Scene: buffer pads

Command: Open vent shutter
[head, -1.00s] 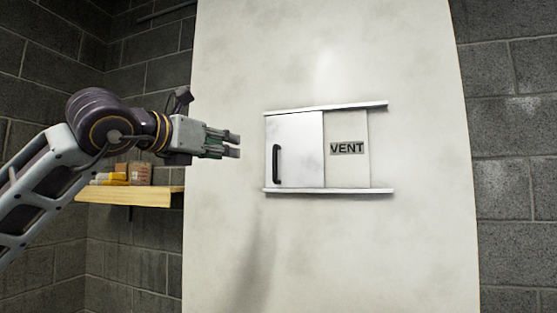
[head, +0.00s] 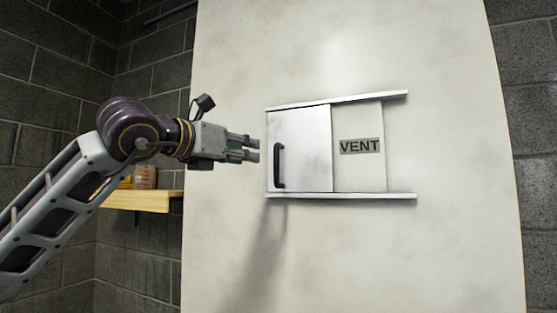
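The vent shutter (head: 305,150) is a white sliding panel between an upper rail (head: 340,101) and a lower rail (head: 350,195) on a pale wall panel. It sits at the left end of the rails. A black vertical handle (head: 279,166) is on its left side. The VENT label (head: 360,146) shows on the plate to the right of the shutter. My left gripper (head: 256,149) is just left of the shutter, level with the top of the handle, and looks apart from it. Its fingers point right and look parted, with nothing between them. My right gripper is out of view.
A wooden shelf (head: 140,201) with small boxes (head: 143,177) is at the left, behind my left arm. Dark block walls (head: 525,90) flank the pale panel (head: 330,255). The panel is clear around the rails.

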